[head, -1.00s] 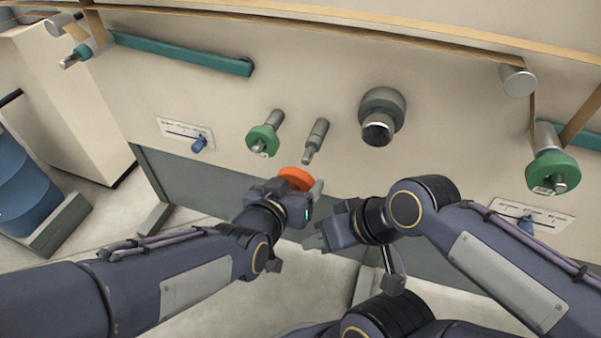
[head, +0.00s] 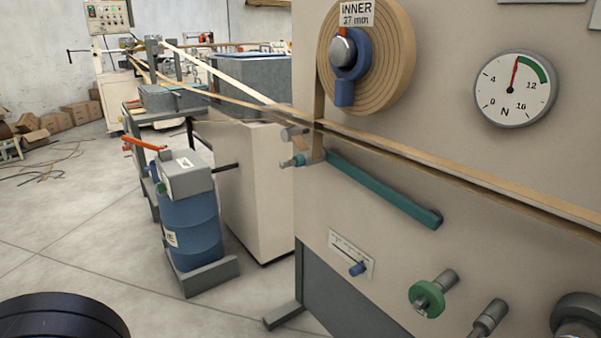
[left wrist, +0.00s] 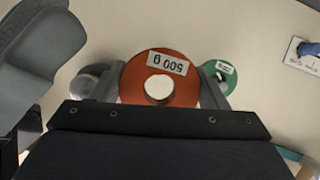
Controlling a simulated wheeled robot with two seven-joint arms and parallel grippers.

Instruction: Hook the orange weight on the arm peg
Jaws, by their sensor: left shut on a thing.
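The orange weight (left wrist: 185,93), a ring labelled 500 g with a hole in its middle, is in the left wrist view. My left gripper (left wrist: 158,90) is shut on it, one finger on each side of the ring. The weight is in front of the machine panel; contact with the panel cannot be told. The orange weight and both grippers are outside the head view.
A green weight (head: 426,299) sits on a panel peg, beside an empty grey peg (head: 489,318). It also shows in the left wrist view (left wrist: 229,69). A tan strip (head: 440,168) runs above the teal arm.

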